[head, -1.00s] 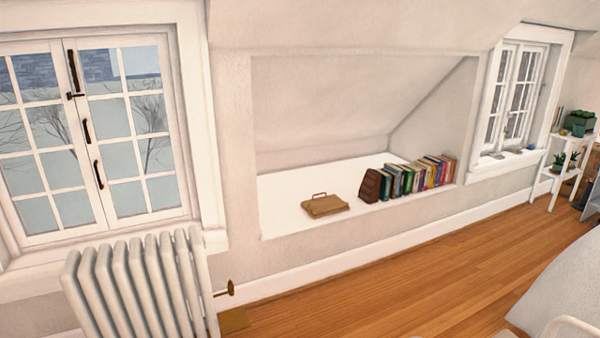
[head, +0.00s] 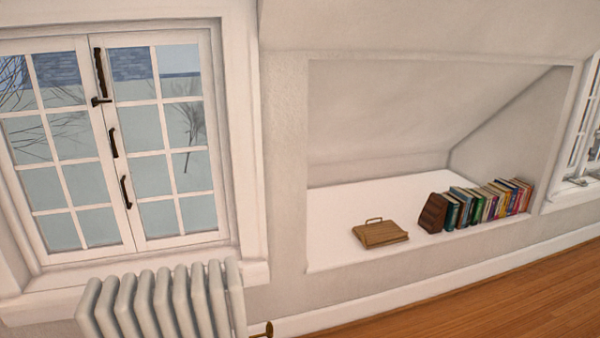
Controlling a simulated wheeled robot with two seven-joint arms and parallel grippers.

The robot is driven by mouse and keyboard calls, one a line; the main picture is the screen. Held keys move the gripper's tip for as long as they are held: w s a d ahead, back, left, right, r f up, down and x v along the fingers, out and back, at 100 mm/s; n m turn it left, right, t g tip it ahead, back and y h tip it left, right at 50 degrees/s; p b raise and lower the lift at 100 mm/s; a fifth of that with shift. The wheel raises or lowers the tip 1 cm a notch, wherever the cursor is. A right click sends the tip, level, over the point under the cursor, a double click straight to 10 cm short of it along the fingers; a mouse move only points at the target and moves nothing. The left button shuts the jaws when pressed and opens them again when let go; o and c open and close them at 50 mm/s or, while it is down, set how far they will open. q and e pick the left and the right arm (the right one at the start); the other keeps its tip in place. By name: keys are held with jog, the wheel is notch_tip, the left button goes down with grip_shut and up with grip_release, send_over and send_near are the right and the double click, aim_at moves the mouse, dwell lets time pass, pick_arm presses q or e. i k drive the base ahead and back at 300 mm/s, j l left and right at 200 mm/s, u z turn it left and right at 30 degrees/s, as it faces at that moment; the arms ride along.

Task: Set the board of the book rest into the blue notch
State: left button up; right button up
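The book rest (head: 381,234) is a light brown wooden piece lying low on the white floor of the wall niche. A thin loop or bar stands up at its back edge. It sits left of the row of books, apart from them. I cannot make out a blue notch at this distance, and the board cannot be told apart from the rest of the piece. Neither of my grippers shows in the head view.
A dark brown wedge-shaped bookend (head: 433,213) and a row of several books (head: 488,203) stand on the niche ledge (head: 335,250). A white radiator (head: 165,303) stands below the window (head: 118,145) at left. Wooden floor (head: 510,300) is clear at lower right.

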aim_at(378, 231)
jog(key=i+z, duration=0.65)
jog(key=i, duration=0.2)
jog(key=i+z, duration=0.3)
jog(key=i, duration=0.2)
jog(key=i+z, duration=0.25)
jog(key=i, duration=0.25)
jog(key=i+l+u, duration=0.15)
jog(key=i+u, duration=0.15)
jog(key=i, duration=0.25)
jog(key=i+l+u, duration=0.3)
jog(key=i, duration=0.25)
jog(key=i+l+u, duration=0.25)
jog(key=i+l, duration=0.15)
jog(key=i, duration=0.1)
